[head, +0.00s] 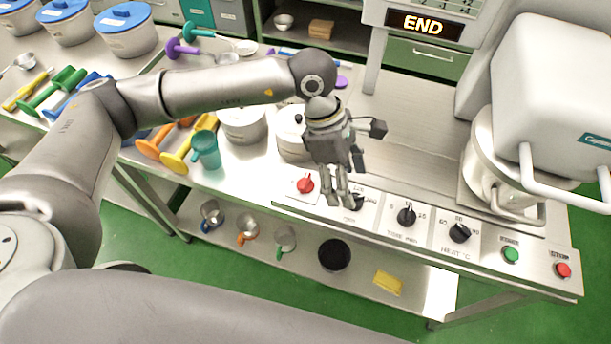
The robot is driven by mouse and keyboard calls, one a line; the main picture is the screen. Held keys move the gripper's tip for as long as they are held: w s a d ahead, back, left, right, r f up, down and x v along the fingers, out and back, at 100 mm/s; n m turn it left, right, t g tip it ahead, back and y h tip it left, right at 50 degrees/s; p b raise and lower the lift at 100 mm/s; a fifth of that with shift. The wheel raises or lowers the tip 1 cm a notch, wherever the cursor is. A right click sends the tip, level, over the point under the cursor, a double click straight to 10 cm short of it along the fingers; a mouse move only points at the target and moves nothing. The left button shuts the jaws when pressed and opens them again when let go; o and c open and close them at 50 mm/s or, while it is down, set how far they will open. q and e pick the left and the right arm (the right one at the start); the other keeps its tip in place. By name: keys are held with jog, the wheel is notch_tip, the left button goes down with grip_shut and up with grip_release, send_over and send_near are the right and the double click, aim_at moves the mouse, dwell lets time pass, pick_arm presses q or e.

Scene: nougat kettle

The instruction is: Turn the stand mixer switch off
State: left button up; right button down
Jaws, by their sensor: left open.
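A steel control panel (432,228) runs along the front edge of the bench. From left to right it bears a red knob (305,184), a black dial (355,203) partly hidden by my gripper, a time dial (406,215), a heat dial (460,232), a green button (511,254) and a red stop button (563,269). Which one is the mixer switch I cannot tell for sure. The large white mixer-like machine (545,85) stands at the right. My left gripper (339,201) is open, pointing down at the first black dial, right of the red knob. Contact is unclear.
A display (424,24) above reads END. White pots (243,122) and colored scoops (178,155) crowd the bench left of the panel. The lower shelf (300,262) holds small cups, a dark round item and a yellow sponge (388,284). Bench behind the dials is clear.

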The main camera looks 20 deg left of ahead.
aim_at(305, 180)
pick_arm(q)
jog(key=w+a+t+y, duration=0.1)
jog(key=w+a+y, duration=0.3)
jog(key=a, duration=0.6)
jog(key=f+p, duration=0.1)
jog(key=f, duration=0.2)
jog(key=f+p, duration=0.1)
jog(key=f, duration=0.3)
jog(key=f+p, duration=0.1)
jog(key=f, duration=0.2)
jog(key=shift+w+d+f, duration=0.15)
jog(key=shift+d+f, duration=0.1)
jog(key=shift+d, duration=0.05)
